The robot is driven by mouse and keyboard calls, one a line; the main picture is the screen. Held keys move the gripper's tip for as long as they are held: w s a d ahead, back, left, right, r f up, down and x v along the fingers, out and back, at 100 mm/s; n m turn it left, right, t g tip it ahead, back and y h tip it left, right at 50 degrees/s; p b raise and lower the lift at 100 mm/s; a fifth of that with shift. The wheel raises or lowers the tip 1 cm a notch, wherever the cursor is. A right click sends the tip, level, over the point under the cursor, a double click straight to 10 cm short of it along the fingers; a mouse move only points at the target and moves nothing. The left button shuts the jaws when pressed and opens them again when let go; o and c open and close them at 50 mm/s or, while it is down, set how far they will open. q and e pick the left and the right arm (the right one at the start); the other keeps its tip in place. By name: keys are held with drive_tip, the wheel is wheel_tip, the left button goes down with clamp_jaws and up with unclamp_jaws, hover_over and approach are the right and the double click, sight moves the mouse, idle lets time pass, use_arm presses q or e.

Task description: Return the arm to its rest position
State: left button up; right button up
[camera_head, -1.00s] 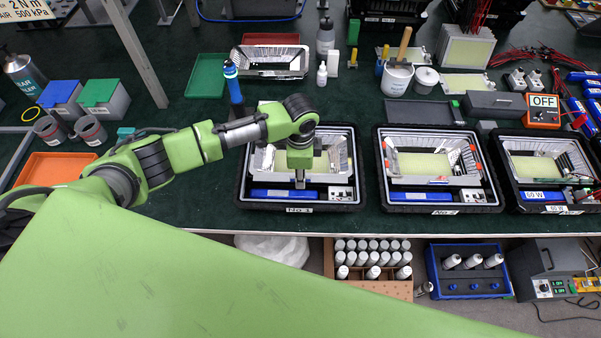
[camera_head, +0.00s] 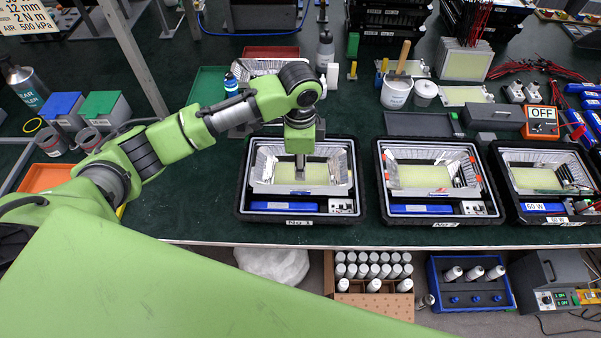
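My green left arm (camera_head: 185,135) comes in from the left and reaches over the bench. Its gripper (camera_head: 300,172) points straight down above the housing in the tray marked No 1 (camera_head: 243,205), in front of the pale yellow panel (camera_head: 318,174). The fingers look narrow and nothing is clearly seen between them. I cannot tell whether they are open or shut, or whether they touch the panel. My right gripper is not in view.
A tray marked No 2 (camera_head: 380,206) and a third tray (camera_head: 515,205) stand to the right. A blue-capped bottle (camera_head: 231,84) is partly hidden behind my arm. A white bucket (camera_head: 396,92) stands farther back. The bench's front strip is clear.

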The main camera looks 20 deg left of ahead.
use_arm(q)
drive_tip(key=shift+r, duration=0.4)
drive_tip(key=s+d+f, duration=0.1)
drive_tip(key=s+d, duration=0.1)
drive_tip(key=s+d+f+h, duration=0.1)
drive_tip(key=s+d, duration=0.1)
drive_tip(key=s+d+f+n+h, duration=0.1)
drive_tip(key=s+d+f, duration=0.1)
drive_tip(key=d, duration=0.1)
drive_tip(key=shift+s+f+t, duration=0.1)
drive_tip(key=shift+s+t, duration=0.25)
drive_tip(key=shift+t, duration=0.05)
drive_tip(key=s+d+f+n+t+h, duration=0.1)
drive_tip(key=s+n, duration=0.2)
drive_tip(key=s, duration=0.2)
drive_tip(key=s+a+n+t+y, duration=0.2)
drive_tip(key=s+a+n+y, duration=0.1)
drive_tip(key=s+a+n, duration=0.8)
wheel_tip(320, 180, down, 30)
drive_tip(key=s+a+m+g+b, duration=0.2)
drive_tip(key=a+b, duration=0.1)
drive_tip(key=b, duration=0.1)
drive_tip(key=s+a+f+g+b, duration=0.1)
drive_tip(key=s+a+f+b, duration=0.2)
drive_tip(key=s+f, duration=1.4)
wheel_tip(320, 180, down, 3)
drive_tip(key=shift+s+f+m, duration=0.1)
drive_tip(key=shift+s+m, duration=0.2)
